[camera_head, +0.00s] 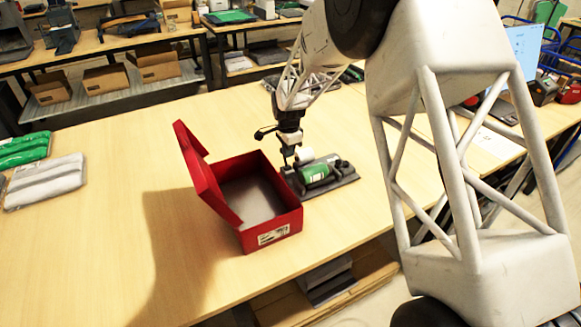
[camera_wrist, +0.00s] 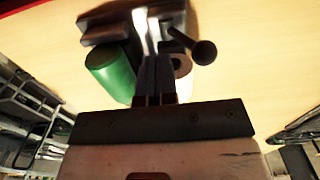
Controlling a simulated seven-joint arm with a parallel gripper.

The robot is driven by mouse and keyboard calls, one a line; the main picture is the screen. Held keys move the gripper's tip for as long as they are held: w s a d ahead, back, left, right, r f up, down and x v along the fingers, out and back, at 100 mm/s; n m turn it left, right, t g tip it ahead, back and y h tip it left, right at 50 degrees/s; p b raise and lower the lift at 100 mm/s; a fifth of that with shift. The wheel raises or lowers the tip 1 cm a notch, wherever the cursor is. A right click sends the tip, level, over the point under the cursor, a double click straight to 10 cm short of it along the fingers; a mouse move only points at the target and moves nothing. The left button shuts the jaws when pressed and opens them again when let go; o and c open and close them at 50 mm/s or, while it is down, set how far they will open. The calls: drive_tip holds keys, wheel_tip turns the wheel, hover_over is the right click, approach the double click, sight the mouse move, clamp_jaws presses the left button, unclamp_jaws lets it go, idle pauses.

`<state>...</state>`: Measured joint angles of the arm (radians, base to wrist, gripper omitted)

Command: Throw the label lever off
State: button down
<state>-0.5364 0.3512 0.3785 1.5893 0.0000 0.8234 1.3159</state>
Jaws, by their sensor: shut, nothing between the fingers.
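The label device has a dark grey base (camera_head: 343,177) on the table, carrying a green roll (camera_head: 314,173) and a white roll (camera_head: 304,155). In the wrist view the green roll (camera_wrist: 112,72) lies left of my fingers and the white roll (camera_wrist: 183,66) right. A dark lever with a round knob (camera_wrist: 205,52) stands just right of my fingers, its arm running up-left towards the base. My gripper (camera_head: 289,160) is shut and empty, pointing down at the device's left end; it also shows in the wrist view (camera_wrist: 147,30). I cannot tell whether it touches the lever.
An open red box (camera_head: 270,222) with its lid raised stands immediately left of the device. Grey (camera_head: 45,181) and green (camera_head: 24,149) folded packs lie at the far left. The table (camera_head: 110,230) is clear between them. Shelves with cardboard boxes (camera_head: 155,63) stand behind.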

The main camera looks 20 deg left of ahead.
wheel_tip(320, 180, up, 7)
drive_tip(key=s+d, duration=0.1)
drive_tip(key=shift+s+d+f, duration=0.2)
idle(0.4)
idle(0.4)
drive_tip(key=s+d+r+n, duration=0.1)
drive_tip(key=s+d+r, duration=0.45)
drive_tip(key=d, duration=0.35)
drive_tip(key=s+d+r+n+t, duration=0.1)
drive_tip(key=s+d+r+n, duration=0.1)
drive_tip(key=s+d+r, duration=0.55)
drive_tip(key=s+d+r+n, duration=0.1)
drive_tip(key=s+d+r, duration=0.3)
drive_tip(key=d, duration=0.7)
drive_tip(key=s+d+n, duration=0.1)
drive_tip(key=s+d, duration=0.4)
drive_tip(key=s, duration=0.4)
drive_tip(key=s+d+n+t, duration=0.1)
drive_tip(key=s+d+n, duration=0.1)
drive_tip(key=s+d, duration=0.3)
drive_tip(key=s+d+n, duration=0.1)
drive_tip(key=s+d, duration=0.5)
drive_tip(key=s, duration=0.6)
drive_tip(key=shift+s+r+n+t, duration=0.3)
drive_tip(key=shift+s+r+n, duration=0.1)
